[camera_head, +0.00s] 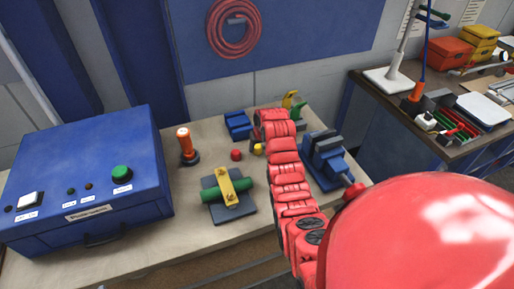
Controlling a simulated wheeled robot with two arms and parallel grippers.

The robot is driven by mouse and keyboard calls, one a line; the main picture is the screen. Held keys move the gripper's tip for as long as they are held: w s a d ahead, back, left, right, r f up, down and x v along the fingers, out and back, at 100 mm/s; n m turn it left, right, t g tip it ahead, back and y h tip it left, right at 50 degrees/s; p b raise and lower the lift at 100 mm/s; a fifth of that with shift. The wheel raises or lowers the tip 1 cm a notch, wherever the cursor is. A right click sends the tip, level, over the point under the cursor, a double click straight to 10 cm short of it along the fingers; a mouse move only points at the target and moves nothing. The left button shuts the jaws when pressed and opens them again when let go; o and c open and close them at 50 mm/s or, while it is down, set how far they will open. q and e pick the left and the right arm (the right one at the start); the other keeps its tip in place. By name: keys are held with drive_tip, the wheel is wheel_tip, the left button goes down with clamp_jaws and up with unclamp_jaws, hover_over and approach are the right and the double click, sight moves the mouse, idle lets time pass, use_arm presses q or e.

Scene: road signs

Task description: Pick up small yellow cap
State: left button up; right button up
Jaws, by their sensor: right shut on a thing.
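The small yellow cap (258,149) shows at the lower left of the red arm's far end, over the workbench. My right gripper (257,143) is at the end of that red arm and is shut on the yellow cap. Its fingers are small and partly hidden by the arm, so the exact grip is hard to see. I cannot tell whether the cap touches the bench. A small red cap (236,155) is just left of it. My left gripper is not in view.
A green cylinder under a yellow bracket (228,187) lies in front of the caps. A blue vise (325,160) stands right of my arm.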

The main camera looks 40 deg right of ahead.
sight(257, 147)
clamp_jaws()
drive_tip(key=shift+r, duration=0.1)
drive_tip(key=shift+r+b, duration=0.3)
drive_tip(key=shift+b, duration=0.1)
wheel_tip(257, 147, up, 8)
drive_tip(key=b, duration=0.3)
drive_tip(key=shift+r, duration=0.6)
